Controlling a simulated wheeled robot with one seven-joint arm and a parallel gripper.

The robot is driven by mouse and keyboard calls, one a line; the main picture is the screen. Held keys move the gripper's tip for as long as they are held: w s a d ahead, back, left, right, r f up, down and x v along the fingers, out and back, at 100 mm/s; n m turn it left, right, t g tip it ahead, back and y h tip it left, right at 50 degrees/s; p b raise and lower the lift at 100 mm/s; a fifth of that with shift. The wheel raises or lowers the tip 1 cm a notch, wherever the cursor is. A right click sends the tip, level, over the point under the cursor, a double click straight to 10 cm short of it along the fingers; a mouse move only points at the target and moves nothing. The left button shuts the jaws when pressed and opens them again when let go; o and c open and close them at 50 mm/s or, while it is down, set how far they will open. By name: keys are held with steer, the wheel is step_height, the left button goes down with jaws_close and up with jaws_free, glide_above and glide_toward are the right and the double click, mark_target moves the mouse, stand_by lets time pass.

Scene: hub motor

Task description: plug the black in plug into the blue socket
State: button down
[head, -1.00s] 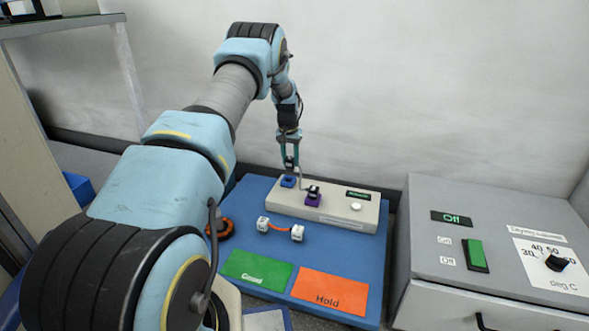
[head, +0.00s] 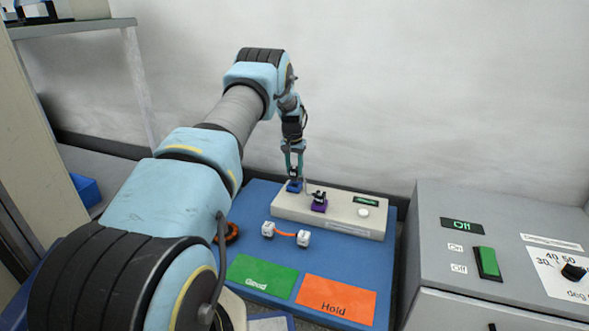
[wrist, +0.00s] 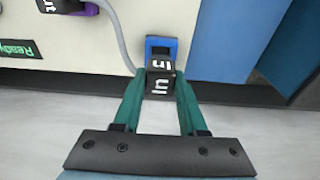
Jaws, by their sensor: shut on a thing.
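The black plug marked "in" (wrist: 160,78) is held between the green fingers of my gripper (wrist: 159,100) in the wrist view. The blue socket (wrist: 161,41) lies just beyond it, and the plug overlaps its near edge in that view. I cannot tell whether the plug is inside the socket or just above it. In the head view my gripper (head: 294,175) points down at the blue socket (head: 292,188) on the left end of the pale tester box (head: 345,216). A grey cable runs from the plug.
A purple socket (head: 319,207) holding another black plug stands close to the right. The blue mat (head: 260,200) carries a white-ended orange link (head: 285,234), a green card (head: 262,276) and an orange card (head: 334,296). A grey switch box (head: 450,275) stands at the right.

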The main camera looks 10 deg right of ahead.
mark_target(294, 177)
steer(key=shift+f, duration=0.55)
steer(key=shift+f, duration=0.1)
steer(key=shift+f, duration=0.35)
steer(key=shift+f, duration=0.85)
stand_by(4.0)
steer(key=shift+c, duration=1.9)
jaws_free()
steer(key=r+p, duration=0.1)
steer(key=r, duration=0.2)
steer(key=r+p, duration=0.1)
steer(key=r, duration=0.3)
steer(key=s+r+p, duration=0.1)
steer(key=r+p, duration=0.1)
steer(key=r, duration=0.1)
steer(key=shift+s+a+r, duration=0.1)
steer(key=shift+a+r, duration=0.2)
steer(key=shift+r, duration=0.05)
